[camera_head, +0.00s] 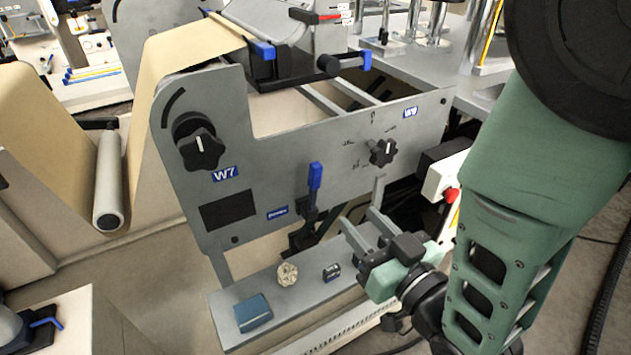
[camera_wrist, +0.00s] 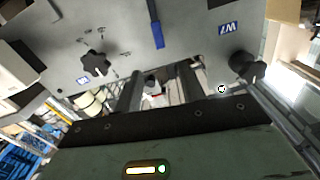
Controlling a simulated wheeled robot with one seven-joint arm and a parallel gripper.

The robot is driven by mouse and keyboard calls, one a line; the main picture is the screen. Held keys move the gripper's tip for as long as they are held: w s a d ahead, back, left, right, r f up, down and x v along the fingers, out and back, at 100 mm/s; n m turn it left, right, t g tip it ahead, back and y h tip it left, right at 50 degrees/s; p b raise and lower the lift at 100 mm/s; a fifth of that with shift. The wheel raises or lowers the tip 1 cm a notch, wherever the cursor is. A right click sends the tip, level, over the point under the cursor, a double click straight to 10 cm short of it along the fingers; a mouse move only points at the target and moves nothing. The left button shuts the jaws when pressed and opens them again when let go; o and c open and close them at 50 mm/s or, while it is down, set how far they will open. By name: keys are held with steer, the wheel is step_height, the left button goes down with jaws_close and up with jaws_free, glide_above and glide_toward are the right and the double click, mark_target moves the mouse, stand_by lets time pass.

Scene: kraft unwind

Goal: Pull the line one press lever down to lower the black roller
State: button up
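A lever with a blue handle (camera_head: 314,178) stands upright on the front of the grey machine panel, between the W7 and W9 labels. The blue handle also shows at the top of the wrist view (camera_wrist: 157,34). My gripper (camera_head: 357,215) is open and empty, below and to the right of this lever, apart from it. Its two fingers show spread in the wrist view (camera_wrist: 162,72). A black bar with blue ends (camera_head: 300,75) lies on top of the machine; I cannot tell whether it is the black roller.
Black knobs sit on the panel at W7 (camera_head: 197,143) and W9 (camera_head: 383,152). The shelf (camera_head: 290,312) below holds a blue box (camera_head: 253,313), a crumpled ball (camera_head: 287,274) and a small dark object (camera_head: 332,272). Brown kraft web (camera_head: 185,55) runs at left.

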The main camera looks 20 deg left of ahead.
mark_target(318, 173)
steer(key=b, duration=0.3)
steer(key=shift+w+a+f, duration=0.25)
steer(key=shift+w+a, duration=0.05)
steer(key=shift+a, duration=0.05)
steer(key=shift+w+b, duration=0.1)
steer(key=shift+b, duration=1.1)
steer(key=x, duration=0.5)
steer(key=p+x, duration=0.1)
steer(key=x, duration=0.8)
steer(key=shift+w+a+r, duration=0.25)
steer(key=shift+r, duration=0.05)
jaws_close()
